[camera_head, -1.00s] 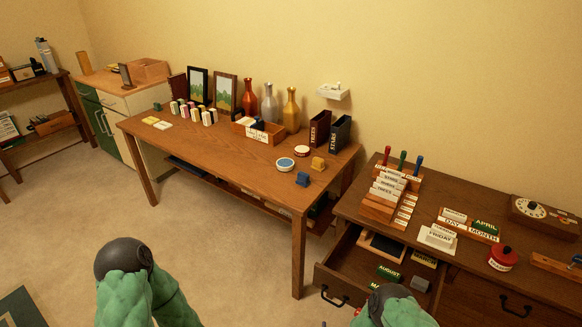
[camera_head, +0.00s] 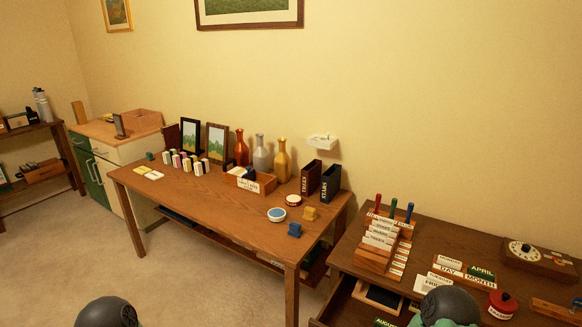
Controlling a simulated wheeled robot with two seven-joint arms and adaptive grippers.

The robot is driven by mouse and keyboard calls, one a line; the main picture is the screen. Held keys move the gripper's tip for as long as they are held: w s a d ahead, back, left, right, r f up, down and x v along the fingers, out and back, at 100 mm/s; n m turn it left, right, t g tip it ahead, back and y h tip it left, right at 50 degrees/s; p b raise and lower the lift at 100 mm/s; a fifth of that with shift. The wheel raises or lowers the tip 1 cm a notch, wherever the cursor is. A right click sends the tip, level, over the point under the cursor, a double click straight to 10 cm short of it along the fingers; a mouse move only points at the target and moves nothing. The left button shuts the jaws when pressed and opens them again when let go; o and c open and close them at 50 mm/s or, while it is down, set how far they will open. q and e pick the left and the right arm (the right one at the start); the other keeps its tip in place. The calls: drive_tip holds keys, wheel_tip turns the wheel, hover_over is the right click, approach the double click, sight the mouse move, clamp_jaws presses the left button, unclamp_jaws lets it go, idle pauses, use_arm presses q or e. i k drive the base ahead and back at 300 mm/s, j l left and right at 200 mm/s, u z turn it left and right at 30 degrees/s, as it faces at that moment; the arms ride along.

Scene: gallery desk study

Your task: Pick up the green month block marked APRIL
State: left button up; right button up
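The green block marked APRIL (camera_head: 481,271) sits at the back right of a wooden day-and-month holder (camera_head: 450,270) on the dark desk at the right. The MONTH label is just in front of it. Another green block, marked AUGUST (camera_head: 384,323), shows partly in the open drawer at the bottom edge. Dark rounded parts of my two arms show at the bottom of the view, the right one in front of the desk and hiding part of a white card block. Neither gripper's fingers are in view.
On the desk stand a card rack (camera_head: 376,262) with colored-handled tools, a red pot (camera_head: 501,304) and a wooden dial box (camera_head: 540,258). The open drawer (camera_head: 345,303) juts out at the front left. A long table (camera_head: 220,205) with vases and blocks stands to the left.

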sight(482, 274)
drive_tip(key=z, duration=1)
